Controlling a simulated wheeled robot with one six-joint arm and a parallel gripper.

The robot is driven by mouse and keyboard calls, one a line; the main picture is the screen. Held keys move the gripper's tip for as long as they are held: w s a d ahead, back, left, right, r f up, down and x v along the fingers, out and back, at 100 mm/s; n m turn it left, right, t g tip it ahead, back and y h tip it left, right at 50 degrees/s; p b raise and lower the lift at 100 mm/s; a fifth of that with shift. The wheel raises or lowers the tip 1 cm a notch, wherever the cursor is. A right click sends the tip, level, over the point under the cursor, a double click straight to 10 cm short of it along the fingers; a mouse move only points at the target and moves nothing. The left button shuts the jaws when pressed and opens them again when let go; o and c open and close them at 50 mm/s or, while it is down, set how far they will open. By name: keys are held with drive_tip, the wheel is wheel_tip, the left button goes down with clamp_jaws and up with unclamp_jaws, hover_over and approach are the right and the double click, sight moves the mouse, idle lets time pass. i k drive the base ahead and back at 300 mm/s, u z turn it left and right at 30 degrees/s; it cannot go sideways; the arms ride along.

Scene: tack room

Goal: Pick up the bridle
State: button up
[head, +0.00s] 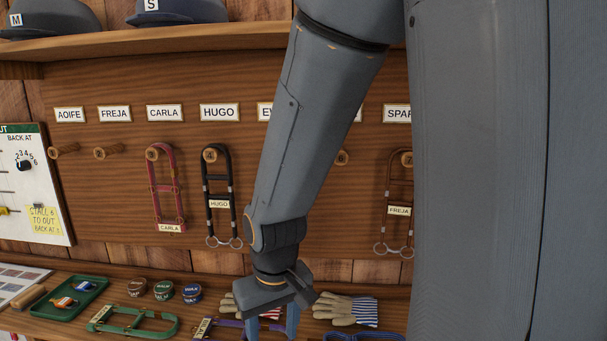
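Two bridles with metal bit rings hang on wall pegs: a black bridle tagged HUGO (205,200) under the HUGO plate, and a brown bridle tagged FREJA (388,225) at the right, under a plate reading "SPAR", cut off by my arm. I cannot tell which one the task means. My gripper (271,328) points down over the bench at the bottom edge. Its two fingers are spread apart, with their tips close to or past the frame edge. A purple strap item (228,324) lies partly behind it; no hold on it shows.
A red halter tagged CARLA (154,190) hangs left. Pegs under AOIFE and FREJA (107,152) are empty. The bench holds a green tray (92,302), several tins (163,290), a green halter (128,331) and gloves (340,310). My arm hides the middle wall.

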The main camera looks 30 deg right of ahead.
sight(395, 207)
drive_tip(key=z, duration=2.3)
drive_tip(key=k, duration=0.9)
drive_tip(key=u, duration=1.05)
drive_tip(key=i, duration=0.5)
